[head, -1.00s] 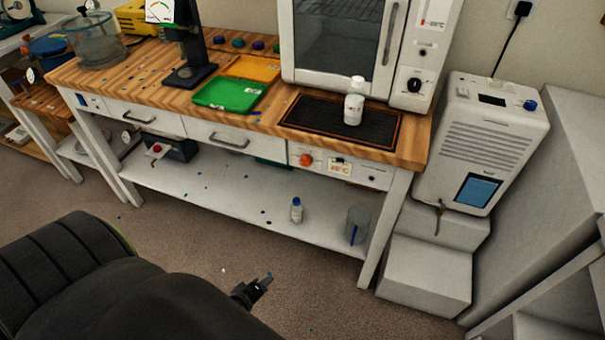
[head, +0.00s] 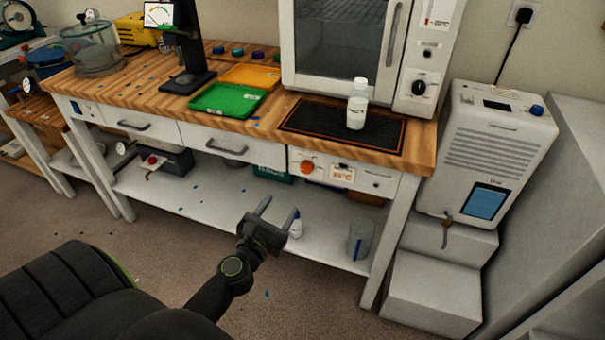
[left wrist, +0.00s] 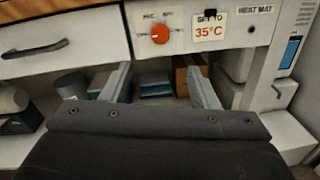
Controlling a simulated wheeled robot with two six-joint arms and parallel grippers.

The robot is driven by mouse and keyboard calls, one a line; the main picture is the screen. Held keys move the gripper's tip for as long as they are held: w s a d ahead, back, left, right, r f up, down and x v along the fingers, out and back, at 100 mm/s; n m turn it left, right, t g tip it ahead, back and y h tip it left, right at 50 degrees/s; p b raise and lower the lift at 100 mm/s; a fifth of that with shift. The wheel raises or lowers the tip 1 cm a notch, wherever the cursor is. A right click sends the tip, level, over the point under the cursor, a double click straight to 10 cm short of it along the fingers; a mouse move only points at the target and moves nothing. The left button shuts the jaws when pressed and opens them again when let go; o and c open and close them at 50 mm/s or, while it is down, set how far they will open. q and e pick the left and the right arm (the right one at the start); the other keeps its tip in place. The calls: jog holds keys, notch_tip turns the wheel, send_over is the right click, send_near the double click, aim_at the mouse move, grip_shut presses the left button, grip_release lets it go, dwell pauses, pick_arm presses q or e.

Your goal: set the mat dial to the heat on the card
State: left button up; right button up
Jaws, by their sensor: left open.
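The orange-red mat dial (head: 306,168) sits on the white front panel under the bench top, and it shows larger in the left wrist view (left wrist: 160,33). The card (head: 342,174) to its right reads 35°C in the left wrist view (left wrist: 209,27). The dark heat mat (head: 300,115) lies on the bench top with a white-capped bottle (head: 357,105) on it. My left gripper (head: 277,210) is open and empty, in front of the lower shelf and below the dial. Its fingers point toward the bench in the left wrist view (left wrist: 163,82). My right gripper is not in view.
An oven (head: 340,45) stands behind the mat. A white machine (head: 490,150) stands right of the bench.

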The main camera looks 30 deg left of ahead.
pick_arm(q)
send_near(305, 170)
jog(key=w, duration=0.2)
jog(key=w+a, duration=0.1)
jog(key=w, duration=0.5)
jog(key=shift+a+b, duration=0.3)
jog(key=shift+w, duration=0.1)
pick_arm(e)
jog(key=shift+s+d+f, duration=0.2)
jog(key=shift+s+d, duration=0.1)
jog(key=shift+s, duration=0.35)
pick_arm(q)
jog(key=c, duration=1)
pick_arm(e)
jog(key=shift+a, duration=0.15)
